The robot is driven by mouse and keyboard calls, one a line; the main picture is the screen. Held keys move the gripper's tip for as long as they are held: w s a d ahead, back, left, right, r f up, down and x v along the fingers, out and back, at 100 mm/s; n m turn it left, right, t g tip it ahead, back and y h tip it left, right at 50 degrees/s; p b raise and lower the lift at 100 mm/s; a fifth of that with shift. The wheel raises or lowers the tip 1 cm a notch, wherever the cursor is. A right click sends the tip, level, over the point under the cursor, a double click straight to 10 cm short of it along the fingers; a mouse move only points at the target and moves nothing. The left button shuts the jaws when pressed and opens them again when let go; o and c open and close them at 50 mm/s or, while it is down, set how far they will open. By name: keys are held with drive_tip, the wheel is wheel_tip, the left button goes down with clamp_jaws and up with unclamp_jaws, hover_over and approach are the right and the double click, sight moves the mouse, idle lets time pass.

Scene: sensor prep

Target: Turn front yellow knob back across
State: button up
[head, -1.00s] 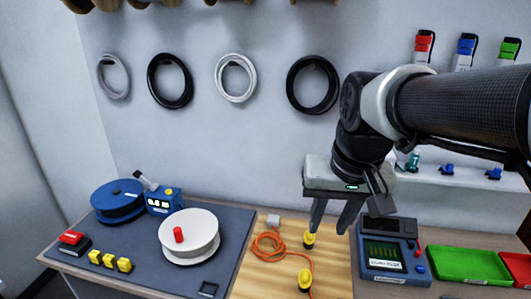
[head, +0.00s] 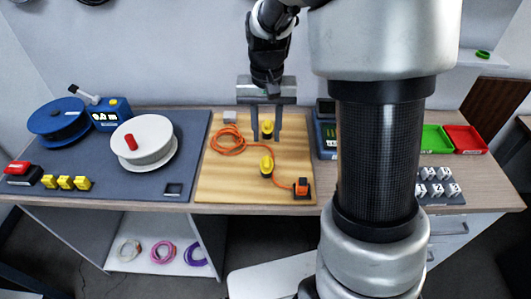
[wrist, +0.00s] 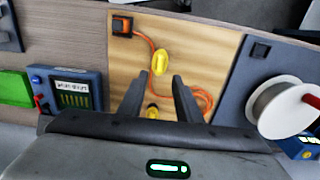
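The front yellow knob (head: 266,166) stands on the wooden board (head: 218,182), near its front half. In the wrist view the front knob (wrist: 160,62) shows its grip bar lying roughly along the front-back direction, beyond my fingertips. The back yellow knob (head: 267,129) is farther back. In the wrist view the back knob (wrist: 152,111) is partly visible between my fingers. My gripper (head: 267,138) is open and empty, its fingers pointing down on either side of the back knob in the head view. I cannot tell whether they touch it.
An orange cable (head: 228,149) lies coiled left of the knobs and runs to an orange-and-black connector (head: 301,187). A white spool (head: 145,150) stands on the grey mat to the left. A blue meter (wrist: 70,88) sits beside the board. My arm hides part of the bench.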

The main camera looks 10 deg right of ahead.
sight(267, 160)
wheel_tip(267, 160, down, 9)
drive_tip(key=shift+f+b, duration=0.15)
drive_tip(key=shift+b, duration=0.2)
clamp_jaws()
